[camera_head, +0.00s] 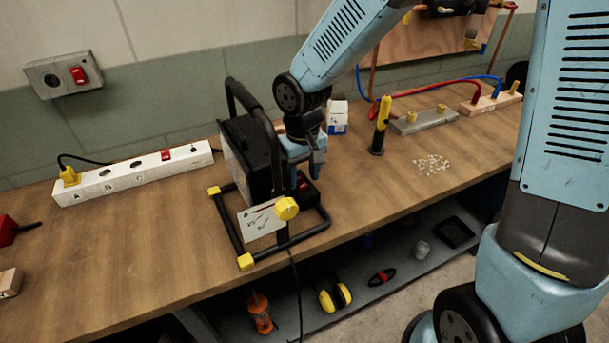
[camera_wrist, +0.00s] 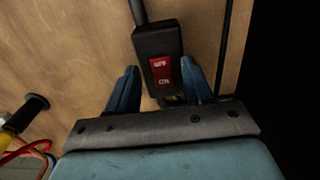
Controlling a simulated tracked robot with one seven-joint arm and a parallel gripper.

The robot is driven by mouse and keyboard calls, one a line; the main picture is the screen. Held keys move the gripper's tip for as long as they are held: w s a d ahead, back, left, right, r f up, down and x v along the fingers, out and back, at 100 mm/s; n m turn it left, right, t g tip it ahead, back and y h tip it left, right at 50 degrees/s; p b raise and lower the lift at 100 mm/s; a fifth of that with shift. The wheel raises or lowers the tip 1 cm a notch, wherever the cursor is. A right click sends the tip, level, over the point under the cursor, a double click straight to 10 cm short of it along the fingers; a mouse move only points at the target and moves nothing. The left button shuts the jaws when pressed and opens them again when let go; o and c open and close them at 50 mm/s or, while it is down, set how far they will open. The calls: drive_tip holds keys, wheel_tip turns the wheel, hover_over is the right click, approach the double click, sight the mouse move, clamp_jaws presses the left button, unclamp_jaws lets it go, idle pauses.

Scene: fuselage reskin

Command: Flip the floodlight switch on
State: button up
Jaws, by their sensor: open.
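The floodlight (camera_head: 245,160) stands on the workbench in a black tubular frame with yellow feet and a yellow knob. Its black switch box (camera_wrist: 157,42) with a red rocker switch (camera_wrist: 159,70), marked OFF and ON, shows in the wrist view. The box also shows in the head view (camera_head: 306,191), low on the right side of the frame. My gripper (camera_wrist: 158,78) is open, its two blue fingers on either side of the switch box's near end. In the head view my gripper (camera_head: 302,158) is just above the box. I cannot tell whether the fingers touch it.
A white power strip (camera_head: 135,178) with a yellow plug lies at the left, below a wall socket (camera_head: 64,75). A black and yellow upright tool (camera_head: 381,125) and small white pieces (camera_head: 432,164) are to the right. The floodlight's frame bars stand close around my gripper.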

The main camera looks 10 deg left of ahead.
drive_tip(key=shift+f, duration=0.35)
clamp_jaws()
idle(0.3)
drive_tip(key=shift+w+a+r+g+h, duration=0.1)
drive_tip(key=shift+w+a+g+h, duration=0.05)
drive_tip(key=shift+g+h, duration=0.4)
drive_tip(key=shift+w+a+g+h, duration=0.15)
drive_tip(key=shift+g+h, duration=0.2)
drive_tip(key=shift+g, duration=0.3)
unclamp_jaws()
